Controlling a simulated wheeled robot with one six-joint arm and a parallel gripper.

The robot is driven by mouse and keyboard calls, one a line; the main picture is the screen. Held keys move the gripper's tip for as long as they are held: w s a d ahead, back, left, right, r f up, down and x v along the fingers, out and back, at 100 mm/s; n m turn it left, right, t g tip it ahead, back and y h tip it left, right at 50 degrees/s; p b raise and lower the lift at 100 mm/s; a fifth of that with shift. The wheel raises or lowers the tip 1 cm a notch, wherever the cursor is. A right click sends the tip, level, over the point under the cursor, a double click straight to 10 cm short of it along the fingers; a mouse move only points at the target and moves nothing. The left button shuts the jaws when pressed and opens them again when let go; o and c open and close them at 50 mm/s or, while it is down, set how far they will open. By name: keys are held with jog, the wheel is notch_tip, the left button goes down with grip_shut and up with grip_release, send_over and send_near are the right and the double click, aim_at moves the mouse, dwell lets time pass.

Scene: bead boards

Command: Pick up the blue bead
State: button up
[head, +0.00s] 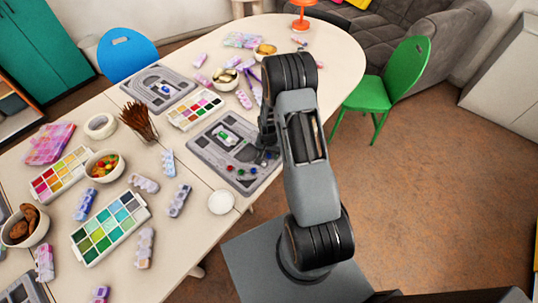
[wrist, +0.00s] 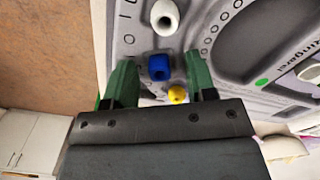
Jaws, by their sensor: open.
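In the wrist view, the blue bead (wrist: 159,68) sits on the grey bead board (wrist: 225,70), near its edge. My gripper (wrist: 158,60) is open, with one green finger on each side of the blue bead in the picture. Gaps show between the bead and both fingers. I cannot tell how far the fingertips are above the board. In the head view, my arm reaches over the right side of the board (head: 206,153) and hides part of it. The fingertips are not clear there.
A white bead (wrist: 165,17) and a yellow bead (wrist: 178,94) lie close to the blue one. Several small coloured beads and a green-and-white piece (head: 224,136) are on the board. A paint palette (head: 195,108), a brush cup (head: 143,125) and a white round dish (head: 221,202) stand around it.

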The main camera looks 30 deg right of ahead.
grip_shut()
dwell(0.4)
